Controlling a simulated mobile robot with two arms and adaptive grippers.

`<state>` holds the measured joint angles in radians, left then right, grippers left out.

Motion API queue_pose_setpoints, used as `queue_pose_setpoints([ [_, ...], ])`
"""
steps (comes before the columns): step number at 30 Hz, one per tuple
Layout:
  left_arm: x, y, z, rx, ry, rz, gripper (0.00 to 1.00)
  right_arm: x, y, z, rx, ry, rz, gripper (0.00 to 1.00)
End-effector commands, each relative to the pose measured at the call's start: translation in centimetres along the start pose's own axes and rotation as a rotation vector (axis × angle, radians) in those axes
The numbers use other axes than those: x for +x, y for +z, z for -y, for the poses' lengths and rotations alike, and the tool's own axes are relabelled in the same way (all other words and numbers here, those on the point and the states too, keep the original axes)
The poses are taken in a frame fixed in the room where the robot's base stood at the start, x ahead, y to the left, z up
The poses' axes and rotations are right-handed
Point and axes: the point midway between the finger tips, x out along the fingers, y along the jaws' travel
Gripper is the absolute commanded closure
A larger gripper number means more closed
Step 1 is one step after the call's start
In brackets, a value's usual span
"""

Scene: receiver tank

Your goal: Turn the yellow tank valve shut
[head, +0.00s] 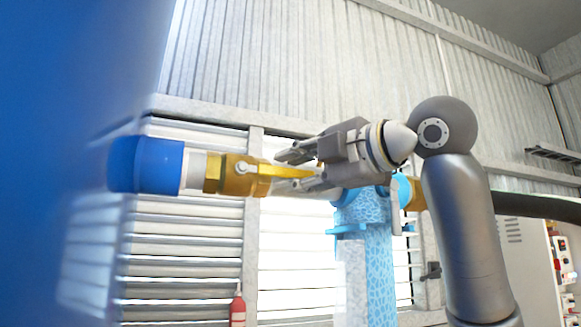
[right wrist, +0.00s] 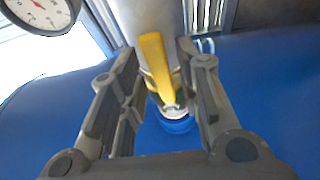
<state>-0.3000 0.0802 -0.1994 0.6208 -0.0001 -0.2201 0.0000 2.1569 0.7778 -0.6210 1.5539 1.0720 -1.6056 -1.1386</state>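The yellow tank valve (head: 235,175) sits on a horizontal pipe between a blue fitting (head: 150,165) and the pipe running right. Its yellow lever (head: 292,171) lies along the pipe, pointing right. My right gripper (head: 284,171) reaches in from the right, with one finger above the lever and one below. In the right wrist view the lever (right wrist: 154,60) stands between the two spread fingers of the right gripper (right wrist: 157,52), with a gap on each side. The right gripper is open and holds nothing. My left gripper is not in view.
A large blue tank (head: 60,120) fills the left; its curved surface (right wrist: 250,85) also backs the wrist view. A light-blue post (head: 380,260) stands below the gripper. A round gauge (right wrist: 42,12) is at upper left. A louvred wall and a red extinguisher (head: 237,310) are behind.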

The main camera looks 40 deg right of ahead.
Motion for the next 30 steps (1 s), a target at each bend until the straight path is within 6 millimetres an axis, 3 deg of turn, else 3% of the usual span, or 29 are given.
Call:
queue_pose_setpoints([
  [1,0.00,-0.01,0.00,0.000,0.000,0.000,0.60,-0.02,0.00,-0.01,0.000,0.000,0.000,0.79],
  [6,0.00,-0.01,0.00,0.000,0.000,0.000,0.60,-0.03,0.00,-0.06,0.000,0.002,0.000,1.00],
  [30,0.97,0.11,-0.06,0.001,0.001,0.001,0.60,-0.06,0.01,0.35,0.060,0.028,0.000,1.00],
])
